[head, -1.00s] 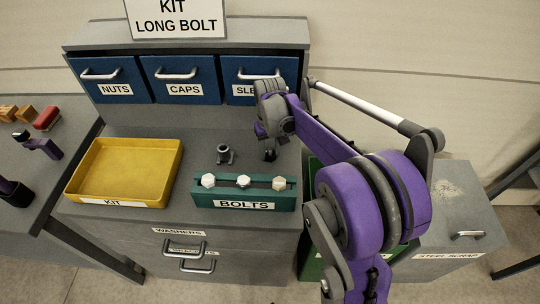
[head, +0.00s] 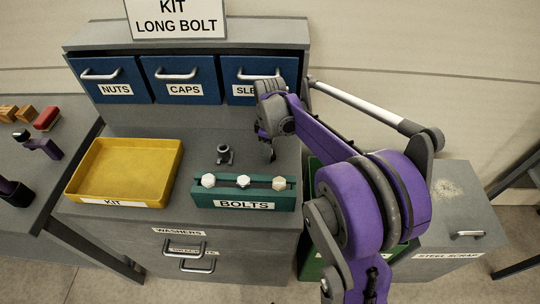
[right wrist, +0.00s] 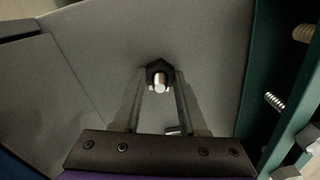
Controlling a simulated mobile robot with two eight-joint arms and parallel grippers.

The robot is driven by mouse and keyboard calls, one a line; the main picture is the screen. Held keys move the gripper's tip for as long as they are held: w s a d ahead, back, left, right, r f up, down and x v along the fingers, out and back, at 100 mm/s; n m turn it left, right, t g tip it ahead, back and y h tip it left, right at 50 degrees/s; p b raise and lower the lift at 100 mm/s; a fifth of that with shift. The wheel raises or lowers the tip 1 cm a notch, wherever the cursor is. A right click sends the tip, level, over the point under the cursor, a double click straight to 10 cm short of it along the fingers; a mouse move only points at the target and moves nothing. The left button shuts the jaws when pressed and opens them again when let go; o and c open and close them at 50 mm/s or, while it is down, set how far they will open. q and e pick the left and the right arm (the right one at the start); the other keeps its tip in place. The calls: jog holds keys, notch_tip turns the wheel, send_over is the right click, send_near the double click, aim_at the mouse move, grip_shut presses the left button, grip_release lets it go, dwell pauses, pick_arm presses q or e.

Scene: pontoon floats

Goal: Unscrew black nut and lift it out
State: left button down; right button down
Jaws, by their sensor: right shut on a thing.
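The black nut (right wrist: 152,69) is between the fingertips of my right gripper in the right wrist view, with the bright end of a bolt (right wrist: 160,82) showing in its hole. My right gripper (head: 271,154) is shut on the nut, low over the back right of the grey workbench. In the head view the nut itself is hidden or too small to make out. What the bolt stands in is not visible. I see no left gripper that I can make out.
The green bolt rack (head: 243,190) stands just in front of my right gripper. A dark hollow fitting (head: 224,154) stands to its left. A yellow kit tray (head: 126,170) lies further left. Blue drawers (head: 178,81) line the back.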

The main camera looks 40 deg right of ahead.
jog(key=n, duration=0.5)
jog(key=shift+n, duration=0.3)
jog(key=c, duration=0.6)
grip_release()
jog(key=shift+o, duration=0.2)
